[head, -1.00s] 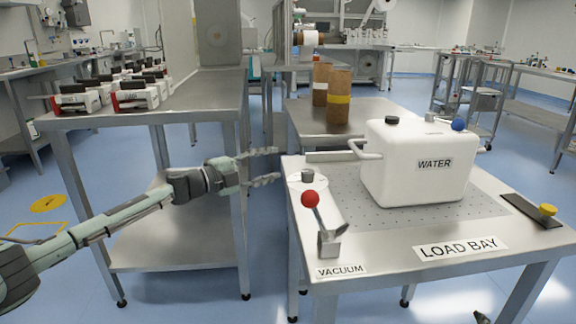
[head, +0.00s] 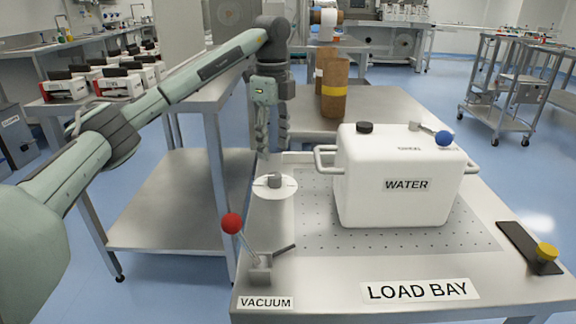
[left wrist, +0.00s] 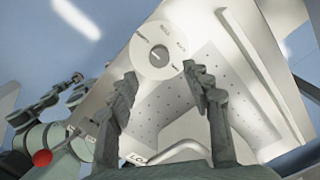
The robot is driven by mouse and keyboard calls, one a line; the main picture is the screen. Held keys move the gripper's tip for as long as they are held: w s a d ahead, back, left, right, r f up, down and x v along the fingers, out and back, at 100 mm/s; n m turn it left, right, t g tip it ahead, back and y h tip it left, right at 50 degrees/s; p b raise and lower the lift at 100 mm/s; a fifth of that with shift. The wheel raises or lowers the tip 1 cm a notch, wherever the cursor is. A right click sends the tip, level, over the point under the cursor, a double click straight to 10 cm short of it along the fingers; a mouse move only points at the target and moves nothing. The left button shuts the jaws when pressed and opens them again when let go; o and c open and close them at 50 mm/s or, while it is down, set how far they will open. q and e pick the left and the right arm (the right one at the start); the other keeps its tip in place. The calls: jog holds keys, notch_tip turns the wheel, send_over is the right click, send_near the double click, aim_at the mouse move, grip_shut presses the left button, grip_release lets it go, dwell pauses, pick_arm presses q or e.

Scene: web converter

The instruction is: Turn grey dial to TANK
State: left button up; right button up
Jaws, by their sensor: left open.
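The grey dial (head: 274,182) stands on a round white plate at the left edge of the load bay table. In the left wrist view the dial (left wrist: 162,54) sits at the centre of its disc, with small words around it that I cannot read clearly. My left gripper (head: 272,148) points down just above the dial, open, with its fingers apart. In the left wrist view its fingertips (left wrist: 160,72) lie either side of the disc, with nothing between them. What seems to be my right gripper (left wrist: 55,100) shows small at the left of that view; its state is unclear.
A VACUUM lever with a red knob (head: 232,223) stands nearer me, left of centre. A white WATER tank (head: 390,206) with side handles stands right of the dial. A yellow knob (head: 546,252) is at the far right. Brown rolls (head: 334,92) stand behind.

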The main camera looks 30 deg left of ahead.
aim_at(274, 175)
pick_arm(q)
notch_tip(274, 175, down, 7)
jog(key=shift+s+f, duration=0.1)
pick_arm(e)
jog(key=shift+f, duration=0.15)
pick_arm(q)
jog(key=shift+c, duration=0.5)
grip_shut()
